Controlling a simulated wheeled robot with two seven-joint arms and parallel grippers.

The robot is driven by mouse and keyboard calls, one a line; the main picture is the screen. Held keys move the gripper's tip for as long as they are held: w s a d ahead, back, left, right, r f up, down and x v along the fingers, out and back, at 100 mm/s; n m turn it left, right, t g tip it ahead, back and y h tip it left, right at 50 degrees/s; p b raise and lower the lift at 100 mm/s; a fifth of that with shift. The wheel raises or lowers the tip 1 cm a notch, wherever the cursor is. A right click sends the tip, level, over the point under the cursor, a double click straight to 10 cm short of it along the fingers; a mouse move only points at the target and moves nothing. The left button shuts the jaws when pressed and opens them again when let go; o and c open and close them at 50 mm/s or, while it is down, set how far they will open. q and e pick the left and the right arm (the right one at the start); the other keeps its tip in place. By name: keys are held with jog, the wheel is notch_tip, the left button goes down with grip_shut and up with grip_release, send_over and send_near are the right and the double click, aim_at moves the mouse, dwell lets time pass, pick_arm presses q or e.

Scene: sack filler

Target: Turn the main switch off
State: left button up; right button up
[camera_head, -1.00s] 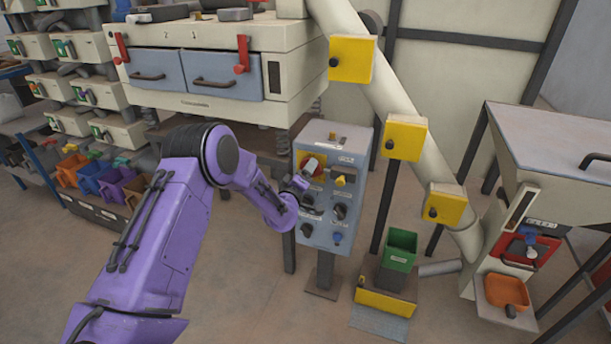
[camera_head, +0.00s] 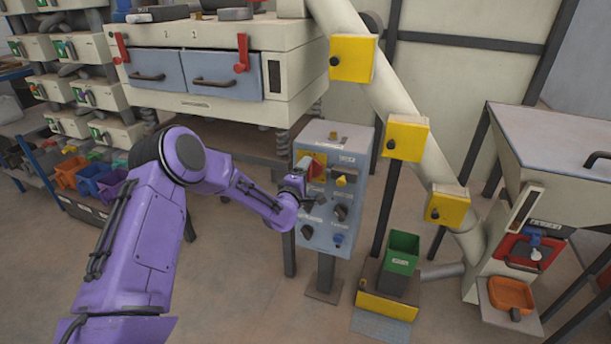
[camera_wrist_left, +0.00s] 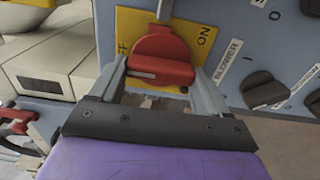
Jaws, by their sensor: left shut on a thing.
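The main switch is a red rotary knob (camera_wrist_left: 160,62) on a yellow plate (camera_wrist_left: 133,24) marked OFF and ON, in the left wrist view. In the head view the red knob (camera_head: 318,167) shows at the upper left of the blue-grey control panel (camera_head: 325,230), partly hidden by my gripper. My left gripper (camera_wrist_left: 163,72) is shut on the red knob, one finger on each side of it. The left gripper (camera_head: 300,180) also shows at the panel's left side in the head view. My right gripper is not in view.
A black blower knob (camera_wrist_left: 263,90) sits right of the switch. Other knobs and a yellow one (camera_head: 341,181) are close by on the panel. A green bin (camera_head: 402,246) stands right of the panel, and a large sieve machine (camera_head: 215,75) is behind it.

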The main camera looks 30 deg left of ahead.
pick_arm(q)
jog(key=shift+w+a+r, duration=0.1)
jog(key=shift+r, duration=0.2)
jog(key=o, duration=1)
jog(key=shift+f, duration=0.25)
jog(key=v, duration=1)
jog(key=shift+s+r, duration=0.1)
jog(key=shift+s, duration=0.15)
